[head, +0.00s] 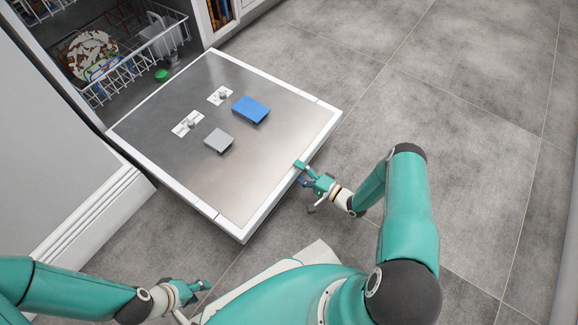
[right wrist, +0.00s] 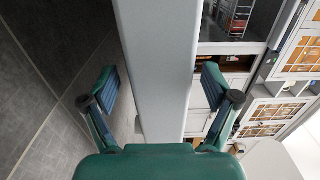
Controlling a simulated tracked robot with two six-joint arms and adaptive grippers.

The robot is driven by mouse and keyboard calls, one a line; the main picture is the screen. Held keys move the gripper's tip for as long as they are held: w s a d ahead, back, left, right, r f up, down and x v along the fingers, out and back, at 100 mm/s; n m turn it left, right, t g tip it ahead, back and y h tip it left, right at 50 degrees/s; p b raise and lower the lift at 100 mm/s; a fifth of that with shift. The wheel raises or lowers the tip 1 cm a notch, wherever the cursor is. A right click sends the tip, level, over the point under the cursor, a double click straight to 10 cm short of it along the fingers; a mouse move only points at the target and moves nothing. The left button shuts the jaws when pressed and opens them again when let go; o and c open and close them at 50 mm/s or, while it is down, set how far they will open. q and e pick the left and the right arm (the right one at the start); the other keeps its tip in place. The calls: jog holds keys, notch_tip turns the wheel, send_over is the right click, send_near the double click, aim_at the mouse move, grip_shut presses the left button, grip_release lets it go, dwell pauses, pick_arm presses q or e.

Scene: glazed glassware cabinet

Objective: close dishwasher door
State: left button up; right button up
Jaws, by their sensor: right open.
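The dishwasher door (head: 185,160) is folded down and lies about level, its steel inner face up with a white rim. My right gripper (head: 304,173) is at the door's outer right edge in the head view. In the right wrist view, the pale door edge (right wrist: 158,70) runs between the two spread fingers of my right gripper (right wrist: 158,88), with a gap visible on both sides. My left gripper (head: 194,290) is low in the head view, apart from the door; its jaws are too small to judge.
The dishwasher's open interior with a white wire rack (head: 130,65) and dishes is at the upper left. A white cabinet panel (head: 60,150) stands left of the door. Grey tiled floor (head: 470,110) is clear on the right.

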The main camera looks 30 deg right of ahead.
jog(key=shift+b+x, duration=0.4)
jog(key=shift+x, duration=1.8)
jog(key=c, duration=1.6)
jog(key=shift+d+r, duration=0.1)
jog(key=shift+d, duration=0.05)
